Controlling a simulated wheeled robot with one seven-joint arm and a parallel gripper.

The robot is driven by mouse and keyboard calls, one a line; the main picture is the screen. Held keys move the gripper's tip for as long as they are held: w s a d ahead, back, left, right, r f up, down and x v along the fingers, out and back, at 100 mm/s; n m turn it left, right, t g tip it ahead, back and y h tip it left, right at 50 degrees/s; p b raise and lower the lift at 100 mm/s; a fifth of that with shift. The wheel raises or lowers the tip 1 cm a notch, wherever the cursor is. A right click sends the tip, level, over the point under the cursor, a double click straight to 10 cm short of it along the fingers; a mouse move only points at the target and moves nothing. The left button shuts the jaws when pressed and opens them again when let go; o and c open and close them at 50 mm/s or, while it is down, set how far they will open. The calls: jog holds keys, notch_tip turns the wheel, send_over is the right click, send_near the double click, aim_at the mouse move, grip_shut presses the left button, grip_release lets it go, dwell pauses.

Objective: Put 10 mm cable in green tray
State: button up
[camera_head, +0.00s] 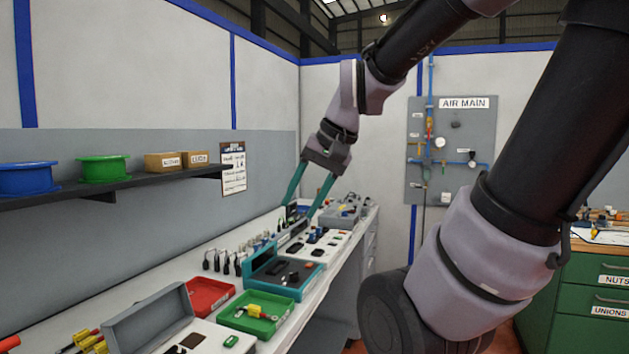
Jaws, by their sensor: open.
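The green tray (277,325) lies on the bench at the front, with a yellow item (255,311) and other small parts in it. A row of dark cable-like pieces (225,263) stands along the back of the bench, left of the teal-edged case. Their labels are too small to read, so I cannot tell which thing is the 10 mm cable. My gripper (300,211) is open, its two teal fingers pointing down over the far part of the bench, well beyond the green tray. Small dark objects show between and behind the fingertips; I cannot tell whether they touch.
A red tray (208,297) and an open grey box (148,318) stand left of the green tray. A teal-edged case (284,279) lies behind it. A shelf (120,184) with green and blue spools hangs above the bench. A green drawer cabinet (590,290) stands at right.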

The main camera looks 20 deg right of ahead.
jog(key=r, duration=0.1)
jog(key=d+r+t+h, duration=0.1)
jog(key=s+d+r+n+t, duration=0.1)
jog(key=shift+r+h, duration=0.3)
jog(key=shift+r, duration=0.1)
dwell(1.0)
